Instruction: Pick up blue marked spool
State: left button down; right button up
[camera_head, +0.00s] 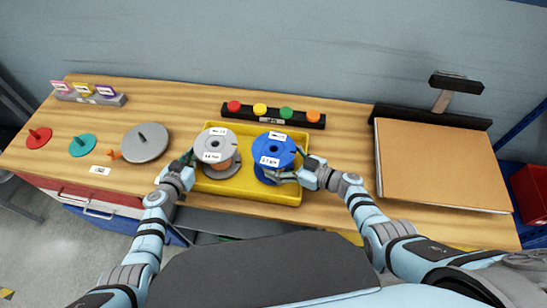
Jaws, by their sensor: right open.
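The blue spool (274,146) with white labels stands in the right half of a yellow tray (240,190). A grey spool (216,142) with white labels and an orange-brown core stands to its left in the same tray. My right gripper (290,172) is open at the lower right side of the blue spool, its fingers close against or around it; contact is not clear. My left gripper (187,159) is at the tray's left edge, beside the grey spool; its finger opening is too small to make out.
A black bar with coloured buttons (272,114) lies behind the tray. A grey disc with a peg (145,142), a teal disc (83,145) and a red disc (39,137) are on the left. A large brown board (440,165) covers the table's right side.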

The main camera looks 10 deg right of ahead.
jog(key=c, duration=1.8)
jog(key=shift+c, duration=0.2)
jog(key=shift+r, duration=0.15)
notch_tip(320, 180, up, 10)
jog(key=shift+f, duration=0.1)
pick_arm(q)
jog(key=c, duration=1.7)
grip_release()
pick_arm(e)
jog(key=shift+w, duration=0.1)
